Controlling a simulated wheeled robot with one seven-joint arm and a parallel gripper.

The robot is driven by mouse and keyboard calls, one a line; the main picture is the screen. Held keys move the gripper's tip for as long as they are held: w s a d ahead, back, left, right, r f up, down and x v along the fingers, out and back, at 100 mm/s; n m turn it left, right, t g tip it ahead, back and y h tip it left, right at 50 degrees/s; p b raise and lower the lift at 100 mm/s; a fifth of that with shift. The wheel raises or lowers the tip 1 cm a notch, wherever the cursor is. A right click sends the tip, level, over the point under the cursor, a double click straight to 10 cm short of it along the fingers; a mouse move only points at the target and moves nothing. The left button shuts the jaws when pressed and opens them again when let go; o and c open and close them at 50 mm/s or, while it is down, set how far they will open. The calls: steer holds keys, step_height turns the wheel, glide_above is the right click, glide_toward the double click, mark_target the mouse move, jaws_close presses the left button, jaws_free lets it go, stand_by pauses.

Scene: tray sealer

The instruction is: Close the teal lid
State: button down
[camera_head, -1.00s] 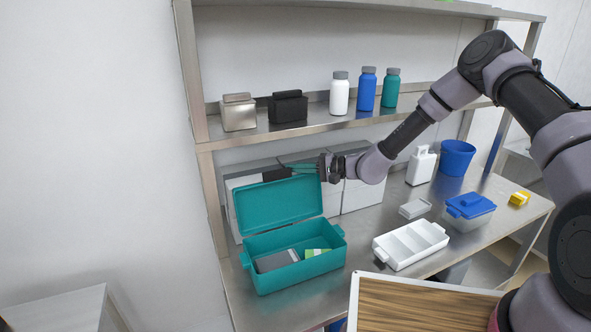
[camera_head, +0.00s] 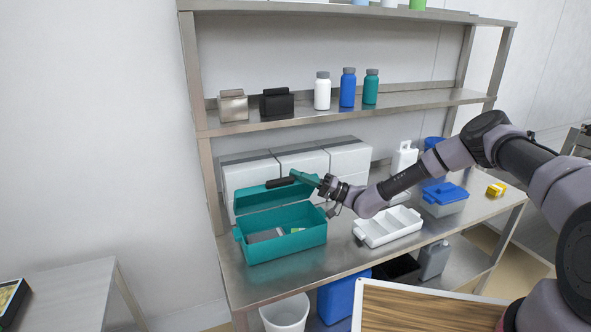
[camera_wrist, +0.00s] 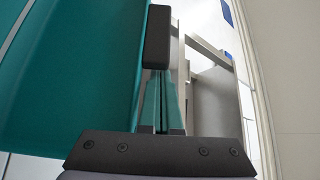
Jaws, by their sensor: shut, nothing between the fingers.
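A teal box (camera_head: 285,245) stands on the steel table with its teal lid (camera_head: 275,197) open at the back edge. The lid is raised and seems tilted partway forward over the box. A grey item and a small green item show inside. In the wrist view, the lid (camera_wrist: 75,75) fills the left side, right beside my fingertips (camera_wrist: 157,38). I cannot tell whether they touch it.
White boxes (camera_head: 348,160) stand behind the lid. A white divided tray (camera_head: 388,228) and a blue-lidded container (camera_head: 444,205) are to the right. A shelf with bottles (camera_head: 322,92) hangs above. A wooden-topped board (camera_head: 420,310) is in front.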

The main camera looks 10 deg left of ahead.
steer(key=s+d+f, duration=0.2)
steer(key=s+f, duration=0.1)
steer(key=f, duration=0.3)
steer(key=s+d+f, duration=0.3)
steer(key=s+f, duration=0.1)
steer(key=f, duration=0.1)
steer(key=shift+s+d+f, duration=0.3)
steer(key=shift+d+f, duration=0.05)
steer(key=shift+f, duration=0.05)
steer(key=shift+f, duration=0.1)
